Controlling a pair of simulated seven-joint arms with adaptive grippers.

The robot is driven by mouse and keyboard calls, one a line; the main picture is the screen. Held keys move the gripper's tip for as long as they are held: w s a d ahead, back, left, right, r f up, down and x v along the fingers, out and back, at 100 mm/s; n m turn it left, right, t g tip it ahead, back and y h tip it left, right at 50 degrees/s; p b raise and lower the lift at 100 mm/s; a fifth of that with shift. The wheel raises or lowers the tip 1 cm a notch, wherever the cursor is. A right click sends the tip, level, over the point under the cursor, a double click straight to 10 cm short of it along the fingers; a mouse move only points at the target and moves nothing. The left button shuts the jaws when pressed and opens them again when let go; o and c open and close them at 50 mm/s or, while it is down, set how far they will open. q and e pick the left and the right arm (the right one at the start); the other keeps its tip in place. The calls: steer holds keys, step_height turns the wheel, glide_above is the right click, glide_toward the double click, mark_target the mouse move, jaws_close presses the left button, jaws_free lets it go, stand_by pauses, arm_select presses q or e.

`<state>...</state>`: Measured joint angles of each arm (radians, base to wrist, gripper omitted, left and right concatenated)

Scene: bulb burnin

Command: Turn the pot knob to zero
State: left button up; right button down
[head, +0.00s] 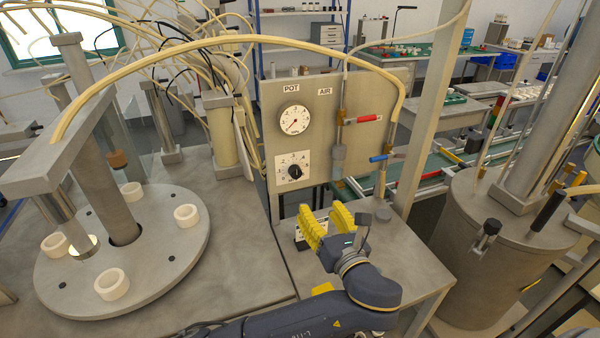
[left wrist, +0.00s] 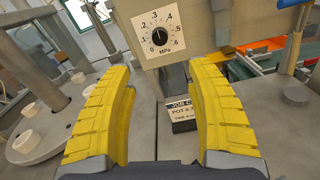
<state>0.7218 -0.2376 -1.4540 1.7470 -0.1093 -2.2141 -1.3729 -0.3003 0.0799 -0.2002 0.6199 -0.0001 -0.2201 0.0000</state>
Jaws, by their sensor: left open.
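My left gripper (head: 326,219) has yellow ribbed fingers, spread open and empty, below and in front of the panel. In the left wrist view the fingers (left wrist: 166,100) frame the space below the knob, apart from it. My right gripper is not seen.
Red (head: 370,118) and blue (head: 379,158) valve handles are at the panel's right. A round turntable (head: 150,265) with white rings is at left; a large metal pot (head: 480,255) stands at right.

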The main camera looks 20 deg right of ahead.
mark_target(297, 174)
arm_select(q)
steer(key=w, duration=1.7)
steer(key=shift+w+a, duration=0.15)
steer(key=shift+o, duration=0.2)
jaws_close()
